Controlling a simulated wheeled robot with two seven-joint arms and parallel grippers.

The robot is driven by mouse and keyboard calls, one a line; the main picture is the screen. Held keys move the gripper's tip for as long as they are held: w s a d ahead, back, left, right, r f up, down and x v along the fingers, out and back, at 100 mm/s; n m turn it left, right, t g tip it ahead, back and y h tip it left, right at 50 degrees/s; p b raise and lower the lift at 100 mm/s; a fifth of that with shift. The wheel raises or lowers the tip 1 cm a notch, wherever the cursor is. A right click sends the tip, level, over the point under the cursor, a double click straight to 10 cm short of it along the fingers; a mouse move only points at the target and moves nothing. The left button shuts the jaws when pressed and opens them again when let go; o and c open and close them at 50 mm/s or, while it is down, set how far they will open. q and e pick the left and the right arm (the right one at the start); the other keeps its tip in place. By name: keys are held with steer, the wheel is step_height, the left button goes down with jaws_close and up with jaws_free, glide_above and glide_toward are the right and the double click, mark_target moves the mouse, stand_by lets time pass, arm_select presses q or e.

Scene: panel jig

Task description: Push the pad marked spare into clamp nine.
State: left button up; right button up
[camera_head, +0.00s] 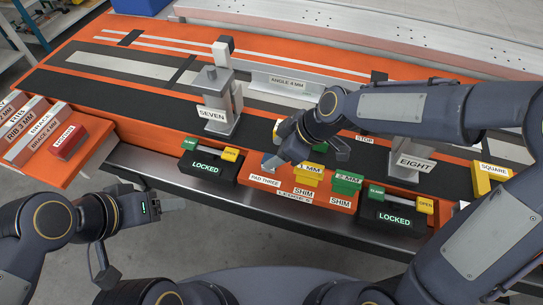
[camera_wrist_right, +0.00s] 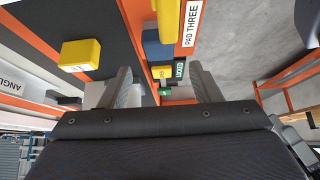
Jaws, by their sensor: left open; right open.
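I see no label reading spare and no clamp marked nine. A post marked SEVEN (camera_head: 213,112) stands left of centre on the bench, and one marked EIGHT (camera_head: 412,163) stands at the right. A label PAD THREE (camera_head: 265,180) is on the orange tray front; it also shows in the right wrist view (camera_wrist_right: 192,24), beside a blue block (camera_wrist_right: 156,47). My right gripper (camera_head: 272,162) is just above that label. Its open fingers (camera_wrist_right: 165,88) show nothing held between them; contact with the blue block cannot be told. My left gripper (camera_head: 170,205) is open, in front of the bench's edge.
Black LOCKED boxes (camera_head: 206,168) and (camera_head: 395,217) flank the orange tray (camera_head: 325,198). Yellow (camera_head: 309,172) and green (camera_head: 347,182) shims stand on it. A yellow block (camera_wrist_right: 82,54) lies near my right fingers. An orange rack (camera_head: 85,160) is at left. My right arm hides part of the bench.

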steer(key=r+p, duration=0.1)
steer(key=r, duration=0.1)
steer(key=d+r+p, duration=0.1)
steer(key=r, duration=0.1)
steer(key=shift+s+r+p, duration=0.15)
steer(key=shift+r+p, duration=0.15)
steer(key=shift+r, duration=0.05)
stand_by(0.4)
steer(key=s+d+r+m+t+h+p, duration=0.1)
steer(key=s+d+r+m, duration=0.2)
steer(key=s+d+m, duration=0.5)
steer(key=s+d+r+m+t+h+p, duration=0.1)
steer(key=s+d+r+m+t, duration=0.1)
steer(key=s+d+m, duration=0.6)
steer(key=shift+s+d+r+h, duration=0.3)
steer(key=shift+s+d+r, duration=0.25)
steer(key=shift+d, duration=0.35)
